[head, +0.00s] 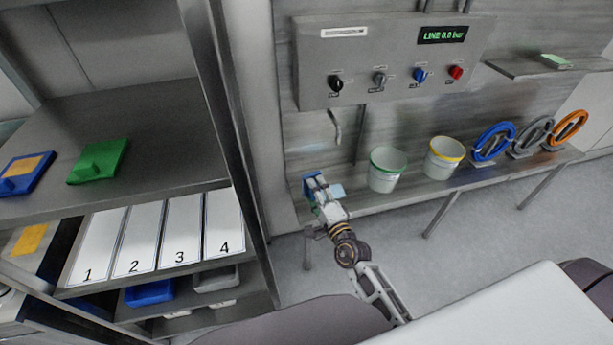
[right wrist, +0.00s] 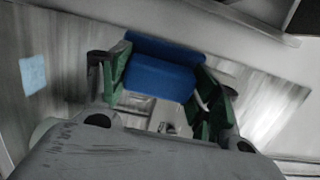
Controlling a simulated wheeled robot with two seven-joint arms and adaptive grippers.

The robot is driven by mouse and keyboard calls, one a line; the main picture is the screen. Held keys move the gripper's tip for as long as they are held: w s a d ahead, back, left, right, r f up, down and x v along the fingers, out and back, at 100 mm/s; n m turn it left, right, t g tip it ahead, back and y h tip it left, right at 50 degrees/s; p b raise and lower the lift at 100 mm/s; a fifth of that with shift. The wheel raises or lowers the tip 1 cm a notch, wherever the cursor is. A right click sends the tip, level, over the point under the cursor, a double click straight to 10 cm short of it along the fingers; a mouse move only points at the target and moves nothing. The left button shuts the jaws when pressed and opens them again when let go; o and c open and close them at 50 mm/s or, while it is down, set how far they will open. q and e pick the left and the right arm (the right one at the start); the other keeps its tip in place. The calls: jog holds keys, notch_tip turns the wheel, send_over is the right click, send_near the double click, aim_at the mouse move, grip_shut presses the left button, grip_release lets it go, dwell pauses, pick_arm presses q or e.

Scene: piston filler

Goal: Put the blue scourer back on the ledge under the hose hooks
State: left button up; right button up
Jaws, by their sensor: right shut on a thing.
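The blue scourer (head: 308,184) is held by my right gripper (head: 318,190) at the left end of the long metal ledge (head: 462,180). In the right wrist view the scourer (right wrist: 160,77) sits between the two green-padded fingers (right wrist: 162,90), which are shut on its sides. I cannot tell whether the scourer touches the ledge. A pale blue square (head: 337,190) lies just right of the gripper, and it also shows in the right wrist view (right wrist: 33,75). Blue, grey and orange hose coils (head: 493,142) are at the ledge's right part. My left gripper is not in view.
A white bucket with a green rim (head: 386,172) and one with a yellow rim (head: 443,160) stand on the ledge. A control panel (head: 385,65) is above. At left, a metal rack (head: 150,110) holds a green block (head: 98,162) and numbered bays.

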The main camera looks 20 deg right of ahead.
jog(key=shift+m+h, duration=0.5)
jog(key=shift+h, duration=0.4)
jog(key=s, duration=0.1)
jog(key=s+d+f, duration=0.1)
jog(key=s, duration=0.1)
jog(key=s+d+f, duration=0.1)
jog(key=shift+s+f, duration=0.15)
jog(key=shift+f, duration=0.1)
jog(key=shift+d, duration=0.1)
